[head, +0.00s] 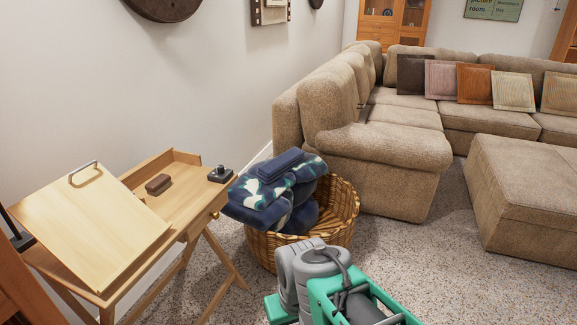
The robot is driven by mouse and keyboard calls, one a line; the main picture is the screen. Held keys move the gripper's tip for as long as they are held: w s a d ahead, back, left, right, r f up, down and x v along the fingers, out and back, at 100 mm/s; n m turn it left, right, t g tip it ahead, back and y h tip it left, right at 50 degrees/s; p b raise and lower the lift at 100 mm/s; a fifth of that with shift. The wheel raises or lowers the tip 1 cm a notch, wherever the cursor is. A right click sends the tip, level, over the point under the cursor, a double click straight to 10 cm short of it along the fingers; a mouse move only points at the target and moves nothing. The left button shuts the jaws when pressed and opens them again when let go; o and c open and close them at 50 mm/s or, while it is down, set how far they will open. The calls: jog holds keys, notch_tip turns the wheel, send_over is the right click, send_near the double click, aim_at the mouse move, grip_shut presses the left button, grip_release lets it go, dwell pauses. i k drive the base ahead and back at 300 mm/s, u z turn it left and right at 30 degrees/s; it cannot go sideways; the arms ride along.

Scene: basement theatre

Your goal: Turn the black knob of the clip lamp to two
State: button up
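A small black box with a round black knob (220,172) on top sits at the far right corner of the wooden folding desk (190,215). Its pointer and markings are too small to read. A black clamp-like piece (20,240) with a thin dark rod grips the desk's left edge. It may be part of the clip lamp, but no lamp head shows. Grey and teal parts of my arm show at the bottom centre, apart from the desk. My gripper's fingertips do not show.
A slanted wooden board (95,225) with a metal bar and a small brown block (158,184) are on the desk. A wicker basket (275,252) with folded blue blankets (275,195) stands close right of it. A beige sofa (375,160) and ottoman (520,195) lie beyond. Carpet is free between.

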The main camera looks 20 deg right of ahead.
aim_at(220, 168)
jog(key=z, duration=0.3)
jog(key=i, duration=1.3)
jog(key=u, duration=0.7)
